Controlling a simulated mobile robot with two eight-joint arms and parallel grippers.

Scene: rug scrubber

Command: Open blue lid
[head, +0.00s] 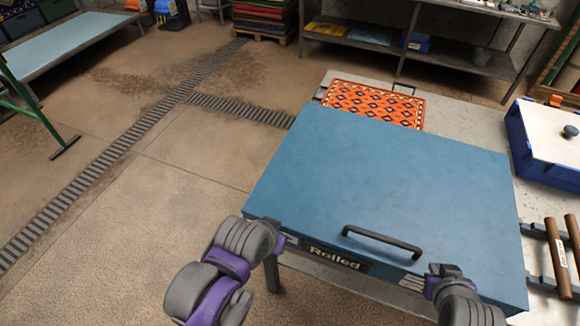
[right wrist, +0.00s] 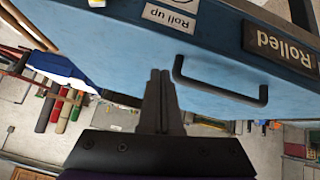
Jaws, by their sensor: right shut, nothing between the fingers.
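The blue lid (head: 385,170) lies flat and shut over the box, with a black bar handle (head: 382,243) near its front edge. The handle also shows in the right wrist view (right wrist: 220,88), where the scene is upside down. My right gripper (right wrist: 160,75) is shut and empty, its fingertips over the blue surface beside one end of the handle; I cannot tell whether they touch it. In the head view my right wrist (head: 447,282) is at the lid's front right. My left wrist (head: 230,262) is by the front left corner; its fingers are hidden.
A "Rolled" label (head: 337,256) is on the front. An orange patterned rug (head: 374,103) lies behind the lid. A blue bin with a white top (head: 548,138) and brown rolls (head: 557,258) are at the right. The floor at the left is clear around a drain grate (head: 130,142).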

